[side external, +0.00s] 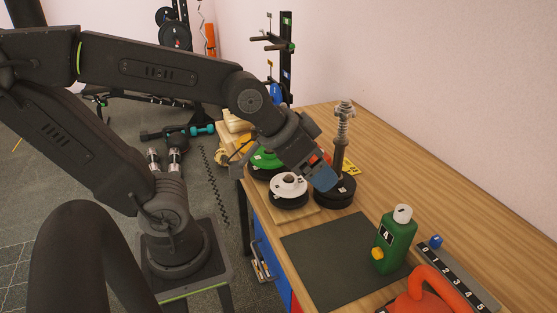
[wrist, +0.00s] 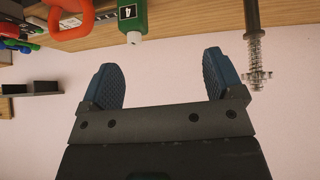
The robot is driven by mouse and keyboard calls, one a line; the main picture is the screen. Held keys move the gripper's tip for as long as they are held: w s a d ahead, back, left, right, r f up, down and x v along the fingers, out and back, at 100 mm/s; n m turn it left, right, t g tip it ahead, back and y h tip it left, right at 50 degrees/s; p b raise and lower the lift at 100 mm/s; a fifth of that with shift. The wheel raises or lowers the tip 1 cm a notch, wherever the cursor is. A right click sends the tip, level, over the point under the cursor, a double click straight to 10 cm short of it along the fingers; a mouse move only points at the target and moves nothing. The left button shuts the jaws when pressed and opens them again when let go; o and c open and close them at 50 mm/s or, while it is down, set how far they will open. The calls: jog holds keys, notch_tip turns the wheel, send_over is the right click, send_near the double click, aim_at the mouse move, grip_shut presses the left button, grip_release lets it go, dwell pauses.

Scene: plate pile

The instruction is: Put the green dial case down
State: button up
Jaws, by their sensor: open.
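A green case (side external: 393,244) with a white cap, a label and a yellow knob on its side stands upright at the right edge of the dark mat (side external: 330,262). I take it for the green dial case. Its capped end and label also show at the top of the wrist view (wrist: 132,17). My gripper (side external: 322,178) is open and seems empty, apart from the case. In the side view it is by the post, over the plates, to the left of the case. In the wrist view a bare wall shows between the spread fingers (wrist: 164,78).
A spring-topped post (side external: 343,130) rises from black plates (side external: 335,194) close behind my gripper. A white plate (side external: 289,186) tops a pile on a wooden board, with a green plate (side external: 266,160) behind. An orange kettlebell (side external: 430,290) and numbered strip (side external: 455,275) lie near the case. The mat's middle is clear.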

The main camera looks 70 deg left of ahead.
jog(key=s, duration=0.1)
jog(key=s+a+g, duration=0.1)
jog(key=s, duration=0.1)
jog(key=s+a+g+y, duration=0.1)
jog(key=s, duration=0.1)
jog(key=shift+s+a+r+n, duration=0.15)
jog(key=shift+a+n, duration=0.1)
jog(key=shift+n, duration=0.05)
